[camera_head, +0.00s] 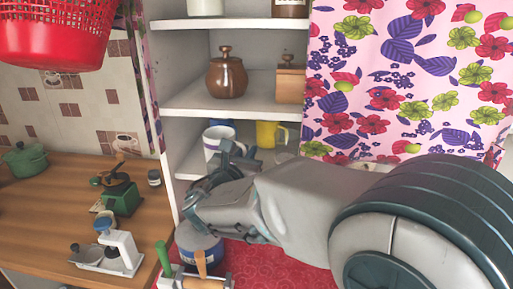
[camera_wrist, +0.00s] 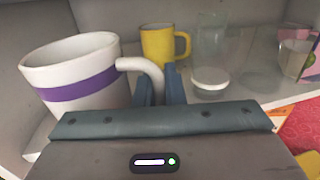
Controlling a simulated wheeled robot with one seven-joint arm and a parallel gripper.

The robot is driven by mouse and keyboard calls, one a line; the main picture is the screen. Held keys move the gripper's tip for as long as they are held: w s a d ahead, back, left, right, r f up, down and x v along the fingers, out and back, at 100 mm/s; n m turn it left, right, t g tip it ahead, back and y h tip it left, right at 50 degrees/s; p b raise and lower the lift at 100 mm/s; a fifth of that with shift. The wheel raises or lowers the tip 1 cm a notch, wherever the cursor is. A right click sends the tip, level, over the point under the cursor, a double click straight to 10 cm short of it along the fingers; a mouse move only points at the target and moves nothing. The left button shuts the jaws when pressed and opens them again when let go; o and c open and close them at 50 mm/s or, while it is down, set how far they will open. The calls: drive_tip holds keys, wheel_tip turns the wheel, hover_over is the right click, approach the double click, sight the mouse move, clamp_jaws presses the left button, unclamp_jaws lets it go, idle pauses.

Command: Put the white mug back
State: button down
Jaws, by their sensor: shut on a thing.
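The white mug (camera_wrist: 85,112) has a purple band and fills the left of the wrist view. My gripper (camera_wrist: 161,88) is shut on its handle, with the fingers around the handle's lower part. In the head view the white mug (camera_head: 212,141) is upright at the lowest visible shelf (camera_head: 188,165) of the white cupboard, in front of a blue item. My gripper (camera_head: 232,157) reaches in from the right and covers part of it. I cannot tell whether the mug's base touches the shelf.
A yellow mug (camera_wrist: 158,45) and clear glasses (camera_wrist: 211,50) stand right of the white mug. A brown pot (camera_head: 227,76) and wooden box (camera_head: 290,84) are on the shelf above. A floral curtain (camera_head: 410,70) hangs at right.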

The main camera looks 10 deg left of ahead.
drive_tip(key=w, duration=0.4)
drive_tip(key=w+d+p, duration=0.1)
drive_tip(key=w, duration=0.1)
drive_tip(key=shift+w+r, duration=0.1)
drive_tip(key=shift+w, duration=0.1)
drive_tip(key=f, duration=0.1)
drive_tip(key=w+f+p, duration=0.1)
drive_tip(key=f, duration=0.1)
drive_tip(key=shift+f, duration=0.3)
drive_tip(key=shift+f, duration=0.15)
drive_tip(key=c, duration=1.5)
unclamp_jaws()
